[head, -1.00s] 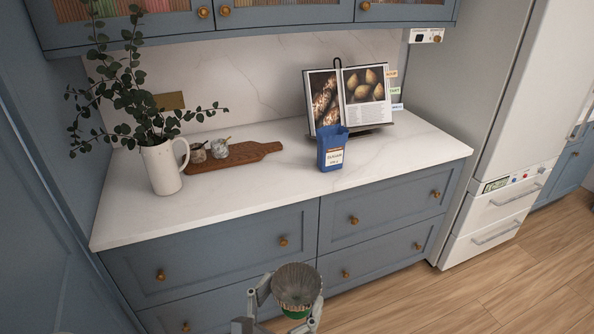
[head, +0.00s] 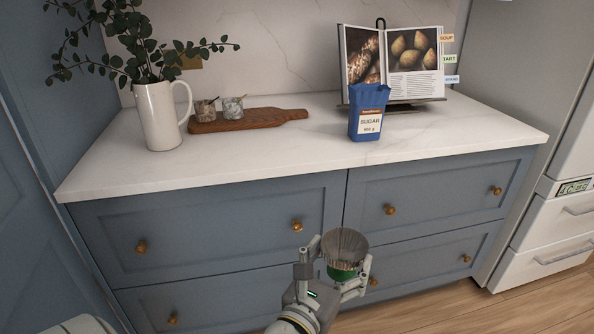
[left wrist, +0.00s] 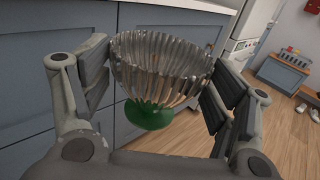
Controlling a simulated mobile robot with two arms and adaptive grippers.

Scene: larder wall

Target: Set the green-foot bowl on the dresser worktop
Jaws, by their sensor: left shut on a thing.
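The green-foot bowl (head: 346,250) is a grey, ribbed bowl on a green foot. It is upright between the fingers of my left gripper (head: 338,272), which is shut on it. In the left wrist view the bowl (left wrist: 163,68) shows between both finger pads of the gripper (left wrist: 160,90), with its green foot below. The bowl is in front of the drawers, lower than the worktop and apart from it. The dresser worktop (head: 265,153) is white marbled stone. My right gripper is not in view.
A blue sugar bag (head: 368,112) and an open cookbook on a stand (head: 395,65) are on the right of the worktop. A white jug with leafy stems (head: 158,115) and a wooden board with two small jars (head: 250,120) are on the left. The front middle is clear.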

